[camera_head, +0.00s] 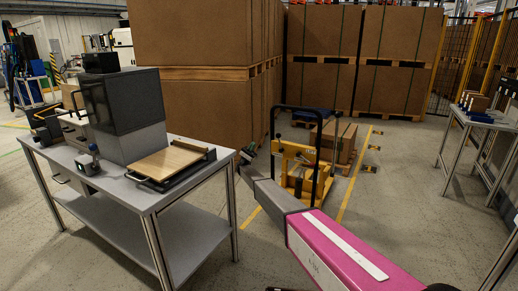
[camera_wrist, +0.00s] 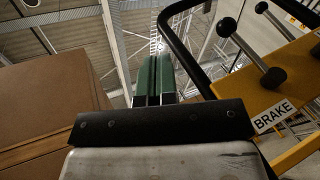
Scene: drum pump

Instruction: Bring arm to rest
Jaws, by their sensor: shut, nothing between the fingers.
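My gripper shows in the wrist view as two green fingers (camera_wrist: 153,78) pressed together, with nothing between them. The fingers point up toward the ceiling in that view. In the head view my arm reaches from the lower right, with a magenta link and then grey links. Its far end, my gripper (camera_head: 249,149), is small beside the right corner of the grey table. Whether it touches the table cannot be told at this size.
A yellow trolley (camera_head: 296,172) with a black handle stands behind my arm; its BRAKE label (camera_wrist: 273,117) shows close at the right. The grey table (camera_head: 150,196) carries a dark box (camera_head: 122,102) and a wooden board (camera_head: 170,162). Large cartons (camera_head: 201,108) stand behind. Another table (camera_head: 480,121) is at right.

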